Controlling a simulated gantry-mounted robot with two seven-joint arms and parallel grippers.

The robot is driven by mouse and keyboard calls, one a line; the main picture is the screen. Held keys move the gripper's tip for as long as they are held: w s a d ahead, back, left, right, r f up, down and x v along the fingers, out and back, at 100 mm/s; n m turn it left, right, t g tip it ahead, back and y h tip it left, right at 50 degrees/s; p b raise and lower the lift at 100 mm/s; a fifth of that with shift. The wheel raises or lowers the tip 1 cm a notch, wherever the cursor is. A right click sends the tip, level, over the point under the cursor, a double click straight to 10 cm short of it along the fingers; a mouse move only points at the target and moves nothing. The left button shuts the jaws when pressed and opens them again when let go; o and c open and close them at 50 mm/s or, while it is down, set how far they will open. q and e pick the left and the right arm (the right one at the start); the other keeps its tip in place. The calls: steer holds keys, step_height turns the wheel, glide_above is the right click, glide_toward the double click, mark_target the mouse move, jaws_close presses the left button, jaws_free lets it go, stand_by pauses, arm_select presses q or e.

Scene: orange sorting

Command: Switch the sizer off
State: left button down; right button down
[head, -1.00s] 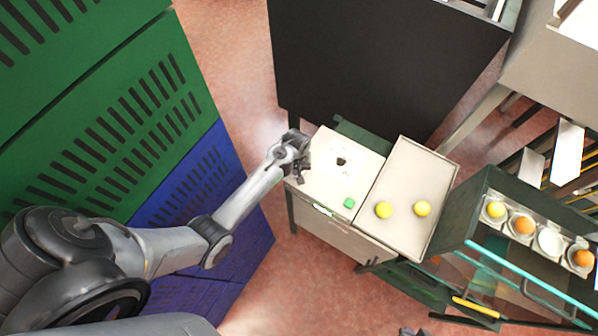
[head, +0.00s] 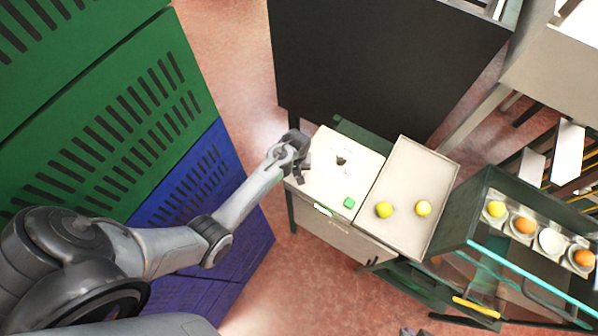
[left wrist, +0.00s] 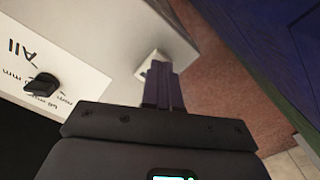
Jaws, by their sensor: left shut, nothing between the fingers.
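The sizer (head: 322,188) is a pale-topped cabinet with a black knob (head: 341,160) and a green button (head: 349,202) on top. The left wrist view shows the knob (left wrist: 41,85) beside printed markings, and a small white block (left wrist: 150,64) at the panel's edge, partly hidden by my fingers. My left gripper (head: 303,174) is at the sizer's left edge in the head view. Its fingers (left wrist: 164,88) are shut with nothing between them, close to the white block; I cannot tell whether they touch it. My right gripper is not clearly visible.
A pale tray (head: 407,161) with two yellow fruits (head: 384,209) adjoins the sizer. A dark glass-sided case (head: 470,225) with fruit in cups stands right. A black cabinet (head: 370,70) is behind. Blue (head: 195,190) and green crates (head: 110,110) stand left.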

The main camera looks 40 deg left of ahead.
arm_select(q)
steer(key=shift+f+b, duration=0.4)
steer(key=shift+f, duration=0.35)
steer(key=shift+r, duration=0.1)
step_height(320, 180, up, 3)
steer(key=p, duration=0.3)
steer(key=shift+r, duration=1.95)
